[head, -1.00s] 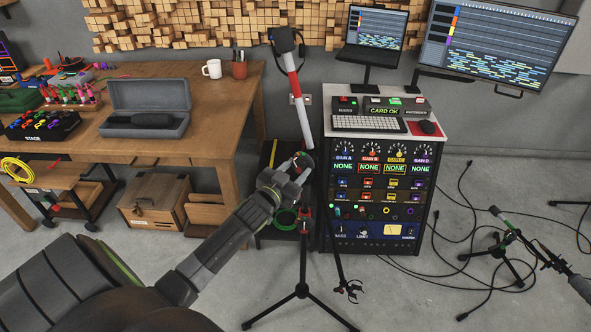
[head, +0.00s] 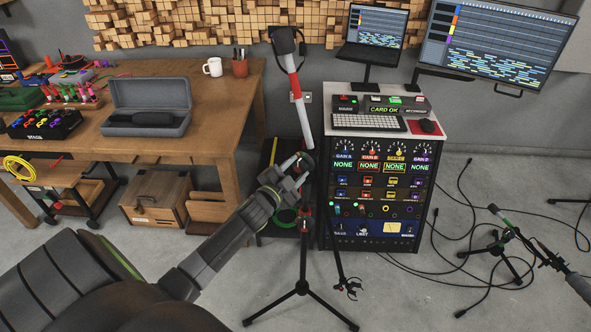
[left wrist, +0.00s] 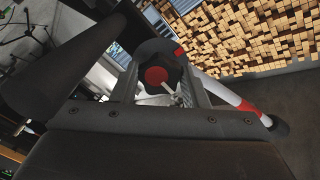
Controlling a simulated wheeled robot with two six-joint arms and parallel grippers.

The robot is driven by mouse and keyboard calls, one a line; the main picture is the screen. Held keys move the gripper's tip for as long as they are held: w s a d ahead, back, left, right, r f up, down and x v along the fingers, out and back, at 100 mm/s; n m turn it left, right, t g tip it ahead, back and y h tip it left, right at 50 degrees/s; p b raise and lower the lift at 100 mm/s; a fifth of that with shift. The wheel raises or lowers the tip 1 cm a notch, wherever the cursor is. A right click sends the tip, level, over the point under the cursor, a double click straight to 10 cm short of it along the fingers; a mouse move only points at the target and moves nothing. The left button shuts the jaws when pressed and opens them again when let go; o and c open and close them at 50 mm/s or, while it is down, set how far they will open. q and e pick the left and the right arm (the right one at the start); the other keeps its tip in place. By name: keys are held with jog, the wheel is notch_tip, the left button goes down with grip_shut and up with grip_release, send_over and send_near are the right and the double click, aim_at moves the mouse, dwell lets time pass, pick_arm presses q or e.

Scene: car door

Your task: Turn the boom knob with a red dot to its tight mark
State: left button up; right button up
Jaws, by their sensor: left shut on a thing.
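The boom knob (left wrist: 158,78) is a dark lobed knob with a red dot on its face, plain in the left wrist view. A red mark shows on the dark part just behind it. My left gripper (head: 299,166) is shut on the knob, one finger on each side; in the head view the fingers mostly hide the knob. My right gripper is not in view.
A black tripod stand (head: 303,284) carries the boom. A wooden bench (head: 82,107) is at the left. A rack of knobs and displays (head: 378,190) stands close on the right. Cables and another stand (head: 497,255) lie farther right. The front floor is mostly clear.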

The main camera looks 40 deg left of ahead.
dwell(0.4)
pick_arm(q)
jog(key=o, duration=1)
jog(key=shift+c, duration=0.2)
jog(key=shift+s+f, duration=0.15)
jog(key=shift+s, duration=0.4)
jog(key=s+b, duration=0.8)
jog(key=s, duration=0.8)
jog(key=shift+s+d, duration=0.15)
jog(key=shift+d, duration=0.1)
